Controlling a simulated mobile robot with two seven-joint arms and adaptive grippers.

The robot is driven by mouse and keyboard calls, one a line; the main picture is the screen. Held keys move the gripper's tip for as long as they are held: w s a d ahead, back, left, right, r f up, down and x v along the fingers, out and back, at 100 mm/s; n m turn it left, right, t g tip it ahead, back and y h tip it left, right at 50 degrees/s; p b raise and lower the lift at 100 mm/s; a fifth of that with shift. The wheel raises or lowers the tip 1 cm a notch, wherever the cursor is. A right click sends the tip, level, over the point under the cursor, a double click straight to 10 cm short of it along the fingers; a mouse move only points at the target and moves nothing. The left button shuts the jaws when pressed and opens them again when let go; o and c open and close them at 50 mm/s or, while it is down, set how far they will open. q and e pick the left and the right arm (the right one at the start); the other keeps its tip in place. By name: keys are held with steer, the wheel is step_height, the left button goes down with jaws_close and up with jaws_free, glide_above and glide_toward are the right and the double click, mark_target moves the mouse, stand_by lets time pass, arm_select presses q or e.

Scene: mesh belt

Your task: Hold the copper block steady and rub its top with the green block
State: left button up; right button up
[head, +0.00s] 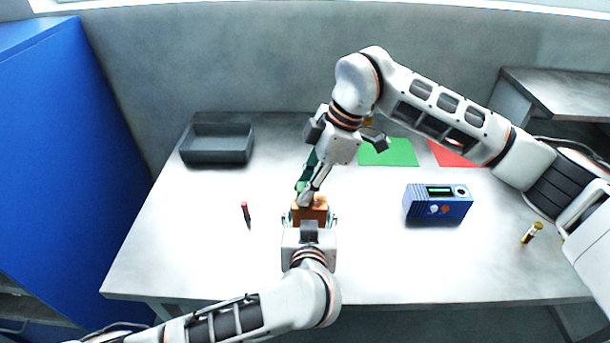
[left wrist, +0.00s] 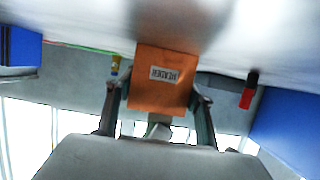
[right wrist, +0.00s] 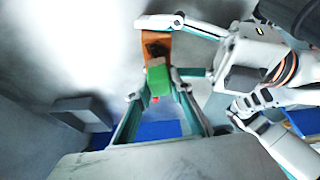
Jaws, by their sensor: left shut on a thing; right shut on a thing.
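The copper block (head: 317,213) is held low over the table between the fingers of my left gripper (head: 312,221), which is shut on it. In the left wrist view the copper block (left wrist: 155,98) shows a face with a small white label. My right gripper (head: 310,190) comes down from above, tilted, and is shut on the green block. The green block (right wrist: 158,80) is at the copper block's top in the right wrist view. A dark patch shows on the copper block (right wrist: 152,39) there. I cannot tell whether the two blocks touch.
A dark tray (head: 217,158) stands at the back left, and a red-and-black marker (head: 246,214) at left. A blue device (head: 437,205), a small yellow vial (head: 531,232), a green mat (head: 391,152) and a red mat (head: 455,155) are at right. The front left table is clear.

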steer(key=d, duration=0.5)
steer(key=shift+d+f, duration=0.1)
steer(key=shift+d, duration=0.3)
steer(key=shift+c, duration=0.2)
steer(key=shift+a, duration=2.85)
steer(key=shift+d, duration=2.8)
steer(key=shift+a, duration=2.95)
steer(key=shift+d+r, duration=0.1)
steer(key=shift+r, duration=4.05)
